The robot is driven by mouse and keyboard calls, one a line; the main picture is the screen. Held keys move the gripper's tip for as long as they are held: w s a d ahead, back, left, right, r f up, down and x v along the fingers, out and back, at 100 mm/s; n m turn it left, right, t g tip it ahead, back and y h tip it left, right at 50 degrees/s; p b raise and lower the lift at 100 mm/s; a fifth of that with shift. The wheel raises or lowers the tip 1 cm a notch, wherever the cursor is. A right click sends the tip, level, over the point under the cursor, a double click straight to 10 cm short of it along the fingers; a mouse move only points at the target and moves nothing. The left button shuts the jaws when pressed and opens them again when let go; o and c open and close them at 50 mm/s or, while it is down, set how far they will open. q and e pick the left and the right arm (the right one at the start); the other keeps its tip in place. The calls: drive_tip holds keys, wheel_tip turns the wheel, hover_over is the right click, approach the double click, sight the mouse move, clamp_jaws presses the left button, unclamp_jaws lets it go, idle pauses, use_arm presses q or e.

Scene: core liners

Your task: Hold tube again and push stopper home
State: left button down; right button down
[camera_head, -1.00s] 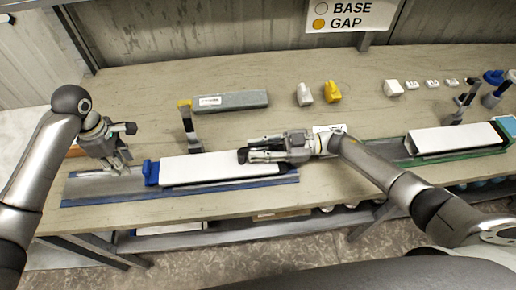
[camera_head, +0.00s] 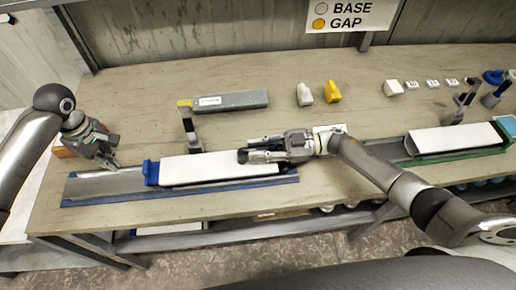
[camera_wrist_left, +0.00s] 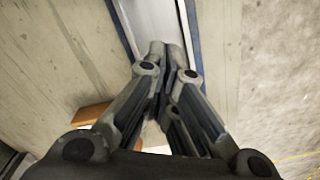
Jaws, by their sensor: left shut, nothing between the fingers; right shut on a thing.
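The white tube (camera_head: 222,168) lies lengthwise in a grey rail with blue edges (camera_head: 105,184). A blue stopper (camera_head: 151,174) sits at the tube's left end; I cannot tell how deep it is seated. My right gripper (camera_head: 243,155) is shut on the tube near its right part, reaching in from the right. My left gripper (camera_head: 115,168) is shut and empty, over the left part of the rail, left of the stopper and apart from it. In the left wrist view its closed fingertips (camera_wrist_left: 166,48) point along the rail (camera_wrist_left: 150,22); no stopper shows there.
A grey box with a yellow end (camera_head: 230,101) lies behind the tube, near an upright dark post (camera_head: 190,130). White (camera_head: 304,95) and yellow (camera_head: 333,92) pieces stand further back. A second white tube (camera_head: 455,138) lies in a green-edged rail at right.

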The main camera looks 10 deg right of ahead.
sight(126, 182)
use_arm(q)
drive_tip(key=shift+a+f, duration=0.15)
drive_tip(key=shift+f, duration=3.95)
drive_tip(key=shift+f, duration=1)
drive_tip(key=shift+s, duration=0.1)
drive_tip(key=shift+w, duration=0.2)
